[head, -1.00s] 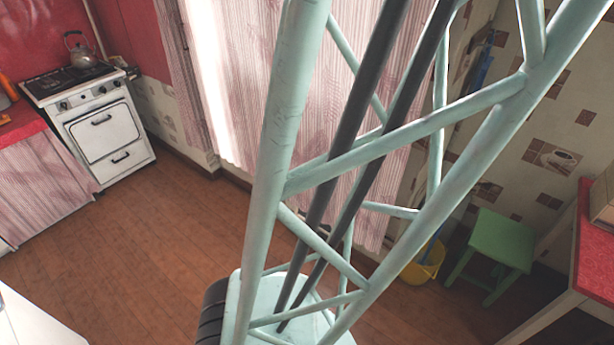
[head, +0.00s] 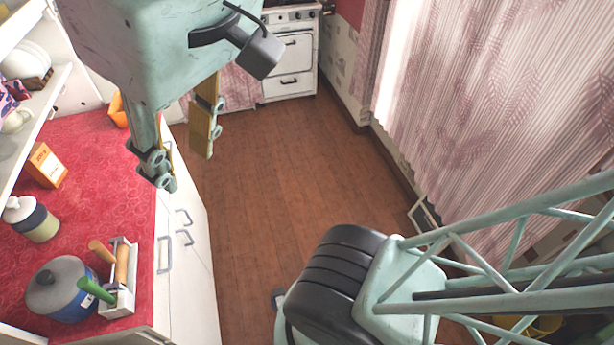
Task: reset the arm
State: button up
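My gripper (head: 184,168) hangs at the upper left of the head view, pointing down. Its two fingers stand apart with a clear gap, and nothing is between them. The right finger shows a yellowish inner pad. It appears in front of the edge of the red counter (head: 95,150) and the wood floor; its exact height above them I cannot tell.
On the red counter are an orange carton (head: 46,166), a lidded jar (head: 32,219), a blue pot (head: 62,288) and a utensil holder (head: 118,285). A shelf with dishes (head: 27,62) is at left. A white stove (head: 290,55) stands behind.

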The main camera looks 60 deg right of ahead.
jog(key=shift+s+f, duration=0.2)
jog(key=shift+f, duration=0.25)
notch_tip(320, 180, down, 4)
jog(key=b, duration=0.4)
jog(key=shift+f+b, duration=0.15)
jog(key=shift+b, duration=0.15)
dwell(0.9)
